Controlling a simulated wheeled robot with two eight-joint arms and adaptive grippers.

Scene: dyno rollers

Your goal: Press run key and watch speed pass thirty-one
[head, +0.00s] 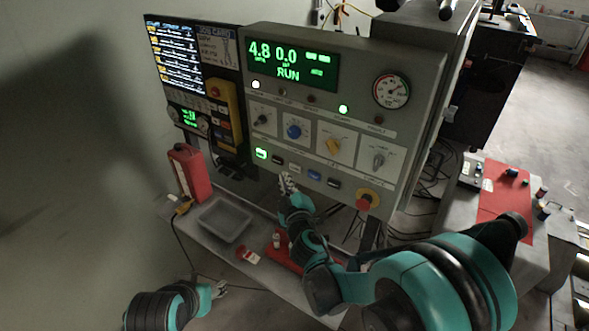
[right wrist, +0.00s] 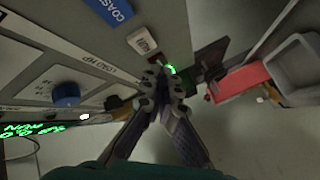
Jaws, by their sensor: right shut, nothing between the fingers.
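The grey control panel (head: 345,60) has a green display (head: 290,65) reading 4.8 on the left, 0.0 beside it, and RUN below. The run key (head: 261,153) is lit green at the left end of the key row. In the right wrist view its green glow (right wrist: 171,69) shows just beyond my fingertips. My right gripper (head: 287,183) is shut and empty, just below and right of the lit key in the head view. In the right wrist view the closed fingertips (right wrist: 163,82) are close to the key; contact cannot be told. My left gripper (head: 219,289) is low, its fingers too small to read.
Further keys include a white one (head: 296,167) and a blue one (head: 314,174). A red emergency knob (head: 367,200) is at the panel's lower right. A grey tray (head: 224,222) and red bottle (head: 188,172) stand on the bench below. Knobs and a round gauge (head: 391,90) are higher up.

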